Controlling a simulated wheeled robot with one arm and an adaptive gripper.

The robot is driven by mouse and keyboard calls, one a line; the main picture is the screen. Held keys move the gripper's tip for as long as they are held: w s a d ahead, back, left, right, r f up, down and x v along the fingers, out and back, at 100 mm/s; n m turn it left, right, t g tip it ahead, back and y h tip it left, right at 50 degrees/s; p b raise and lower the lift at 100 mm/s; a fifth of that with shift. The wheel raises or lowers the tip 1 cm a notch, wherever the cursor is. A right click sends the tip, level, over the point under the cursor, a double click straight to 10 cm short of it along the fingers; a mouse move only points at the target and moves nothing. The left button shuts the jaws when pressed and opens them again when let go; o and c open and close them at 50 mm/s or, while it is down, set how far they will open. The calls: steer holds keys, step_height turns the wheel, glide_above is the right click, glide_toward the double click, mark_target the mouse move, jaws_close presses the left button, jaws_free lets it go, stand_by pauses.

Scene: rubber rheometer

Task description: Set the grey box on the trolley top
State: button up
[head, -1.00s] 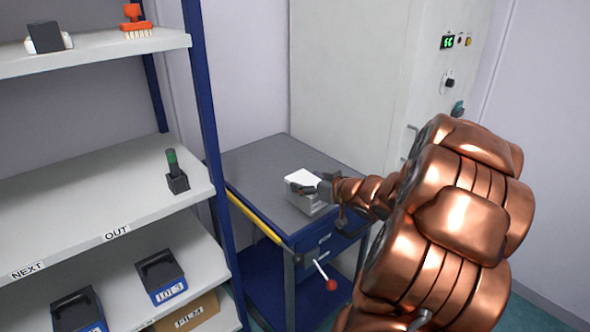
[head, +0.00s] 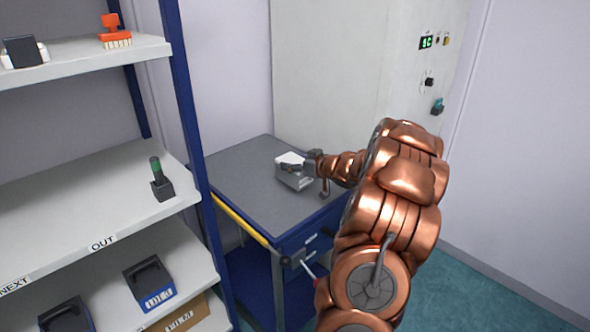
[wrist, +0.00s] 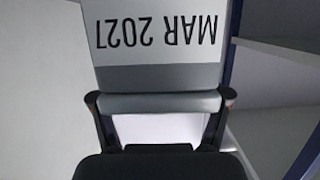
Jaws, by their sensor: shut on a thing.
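The grey box (head: 295,180) has a white top face and shows over the trolley top (head: 248,208), toward its right side. My gripper (head: 297,167) is shut on the box. In the wrist view the box (wrist: 150,75) sits between my two fingers (wrist: 160,105), and a white label on it reads MAR 2027, upside down. I cannot tell from these views whether the underside of the box touches the trolley top. The trolley has a grey top, blue drawers and a yellow handle bar (head: 240,220).
A blue-framed shelf rack (head: 190,110) stands close to the trolley's left. It holds blue bins (head: 150,283) and a small dark holder with a green-topped item (head: 160,180). A pale cabinet (head: 340,80) stands behind. The trolley top's left and front are clear.

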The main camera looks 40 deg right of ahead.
steer(key=shift+w+d+f, duration=0.1)
steer(key=shift+w+d, duration=0.2)
steer(key=shift+w, duration=0.05)
steer(key=shift+f, duration=1.7)
steer(key=shift+f, duration=0.15)
steer(key=o, duration=1.7)
steer(key=shift+o, duration=0.2)
